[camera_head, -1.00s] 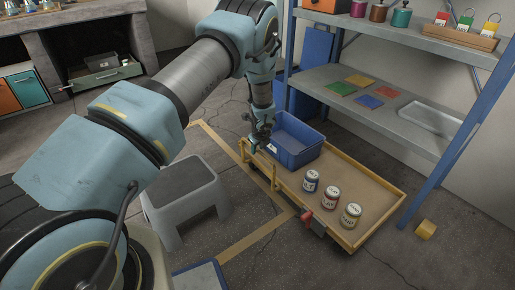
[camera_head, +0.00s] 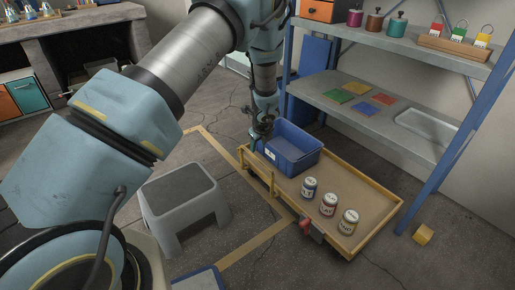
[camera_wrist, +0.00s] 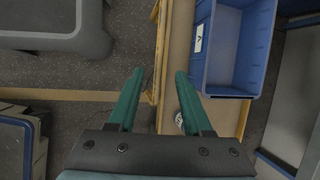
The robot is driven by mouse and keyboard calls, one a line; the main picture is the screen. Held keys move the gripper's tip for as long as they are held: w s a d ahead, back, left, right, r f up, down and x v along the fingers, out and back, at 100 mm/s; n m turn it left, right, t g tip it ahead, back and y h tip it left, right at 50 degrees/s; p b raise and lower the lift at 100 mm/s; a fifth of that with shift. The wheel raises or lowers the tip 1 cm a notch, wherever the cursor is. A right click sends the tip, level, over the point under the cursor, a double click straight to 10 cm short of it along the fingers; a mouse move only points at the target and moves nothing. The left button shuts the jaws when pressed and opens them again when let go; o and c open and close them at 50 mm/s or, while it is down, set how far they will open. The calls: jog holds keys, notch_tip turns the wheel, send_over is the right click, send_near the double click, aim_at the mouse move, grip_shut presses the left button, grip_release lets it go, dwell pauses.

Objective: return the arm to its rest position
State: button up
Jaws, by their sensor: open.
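My gripper (camera_wrist: 160,100) is open in the wrist view, with two green fingers spread apart and nothing between them but the cart's edge and floor below. In the head view my gripper (camera_head: 257,142) points down beside the left end of a blue bin (camera_head: 293,160). The bin also shows in the wrist view (camera_wrist: 228,75), to the right of the fingers, and it looks empty. It stands on a low wooden cart (camera_head: 350,190) with a yellow rim. My arm reaches across the left and top of the head view.
Three cans (camera_head: 329,203) stand on the cart. A grey step stool (camera_head: 184,203) is on the floor to the left. A blue-framed shelf (camera_head: 370,105) with coloured tiles stands behind. A yellow block (camera_head: 423,235) lies on the floor at right.

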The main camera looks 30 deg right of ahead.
jog(key=shift+s+a+r, duration=0.1)
jog(key=shift+s+r, duration=0.1)
jog(key=shift+r, duration=0.3)
jog(key=w+a+r+n+y, duration=0.1)
jog(key=a+r+n, duration=0.4)
jog(key=a, duration=0.3)
jog(key=a+r+n+g, duration=0.1)
jog(key=a+r+n, duration=0.4)
jog(key=a, duration=0.3)
jog(key=w+a+r+n+y, duration=0.1)
jog(key=a+r+n, duration=0.4)
jog(key=a+n, duration=0.15)
jog(key=s+a+r+n+g+h, duration=0.1)
jog(key=s+a+r+n, duration=0.3)
jog(key=s+a+n, duration=0.45)
jog(key=s+a+r+n+g, duration=0.1)
jog(key=s+a+r+n, duration=0.3)
jog(key=s+a+n, duration=0.5)
notch_tip(320, 180, up, 28)
jog(key=m+p, duration=0.1)
jog(key=p, duration=2.7)
jog(key=shift+w+a+r+m, duration=0.2)
jog(key=shift+w+a+m, duration=0.1)
jog(key=shift+w+m, duration=0.15)
